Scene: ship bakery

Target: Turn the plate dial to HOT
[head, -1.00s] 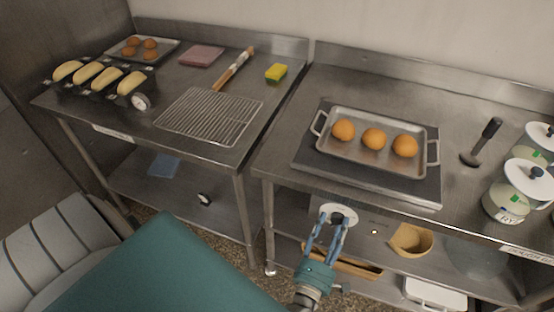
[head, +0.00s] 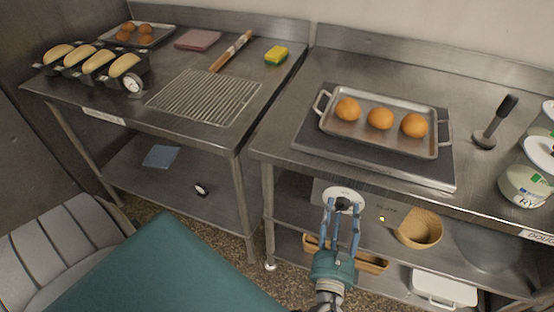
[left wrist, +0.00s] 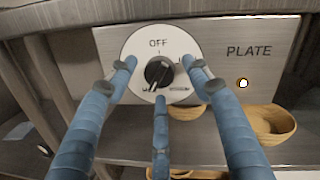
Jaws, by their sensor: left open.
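The plate dial (head: 342,194) is a white disc with a black knob on the metal panel under the right table's front edge. In the left wrist view, the dial (left wrist: 188,45) reads OFF at the top, and the panel beside it reads PLATE. The black knob (left wrist: 158,72) is turned at a slant; its exact setting is hard to read, and the lower lettering is partly hidden. My left gripper (head: 342,208) is open in front of the dial, its blue fingers spread around the knob. Contact cannot be told. My right gripper is not in view.
A small lamp (left wrist: 243,83) glows right of the dial. Above is a dark plate (head: 304,143) bearing a tray (head: 442,133) with three orange-brown buns. A wicker basket (head: 420,228) stands on the shelf below. The left table holds a wire rack (head: 205,97).

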